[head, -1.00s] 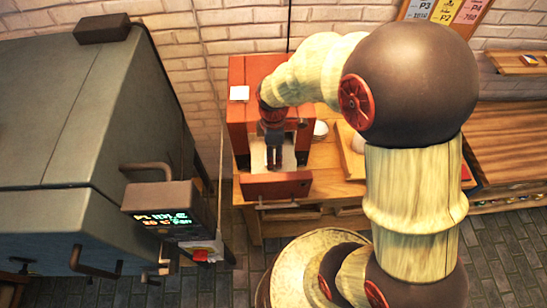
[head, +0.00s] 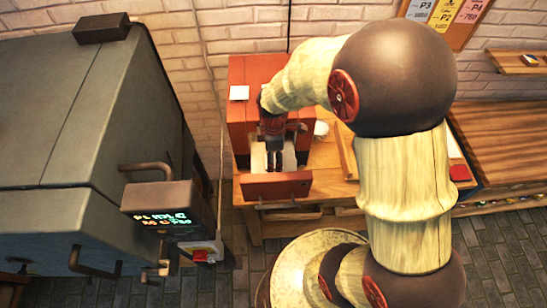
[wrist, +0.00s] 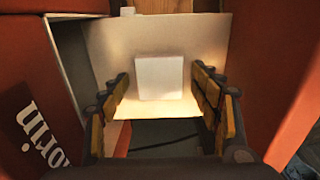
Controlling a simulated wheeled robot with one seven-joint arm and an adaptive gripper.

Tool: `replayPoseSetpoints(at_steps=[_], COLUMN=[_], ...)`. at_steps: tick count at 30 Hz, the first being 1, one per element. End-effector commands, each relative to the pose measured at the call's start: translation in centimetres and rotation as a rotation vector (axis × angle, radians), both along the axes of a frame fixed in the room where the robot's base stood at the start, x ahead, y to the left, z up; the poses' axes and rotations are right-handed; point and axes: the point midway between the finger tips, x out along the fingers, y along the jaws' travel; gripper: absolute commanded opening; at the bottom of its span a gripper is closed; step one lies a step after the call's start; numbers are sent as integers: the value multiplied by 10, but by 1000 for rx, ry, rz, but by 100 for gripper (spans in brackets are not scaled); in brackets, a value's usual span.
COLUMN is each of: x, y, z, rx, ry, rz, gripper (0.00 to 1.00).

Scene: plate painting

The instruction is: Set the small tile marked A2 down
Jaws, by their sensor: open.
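A small plain white square tile (wrist: 159,78) lies on a pale board or floor (wrist: 105,48) inside the orange-red box, in the wrist view. No A2 mark can be read on it. My gripper (wrist: 160,92) is open, with one finger on each side of the tile and visible gaps between fingers and tile. In the head view my gripper (head: 274,162) reaches down into the open front of the orange-red box (head: 240,125). The tile is not discernible there.
The box's red walls stand close on both sides, with a low front panel (head: 275,186). A white square (head: 239,92) lies on the box top. A large grey oven-like machine (head: 80,120) with a lit display (head: 163,219) stands left. A wooden bench (head: 500,145) is at right.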

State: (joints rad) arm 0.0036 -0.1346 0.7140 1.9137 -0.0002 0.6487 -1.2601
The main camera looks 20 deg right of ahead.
Motion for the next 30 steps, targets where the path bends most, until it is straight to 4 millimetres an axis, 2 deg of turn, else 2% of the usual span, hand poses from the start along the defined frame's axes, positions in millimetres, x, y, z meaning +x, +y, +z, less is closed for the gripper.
replayPoseSetpoints(at_steps=[5, 10, 21, 27, 30], x=[0, 1, 1, 1, 0], y=[0, 0, 0, 0, 0], z=[1, 14, 86, 114, 121], rx=[0, 0, -1, 0, 0], ry=[0, -3, -5, -2, -2], rz=[0, 0, 0, 0, -1], gripper=[63, 63, 63, 63, 63])
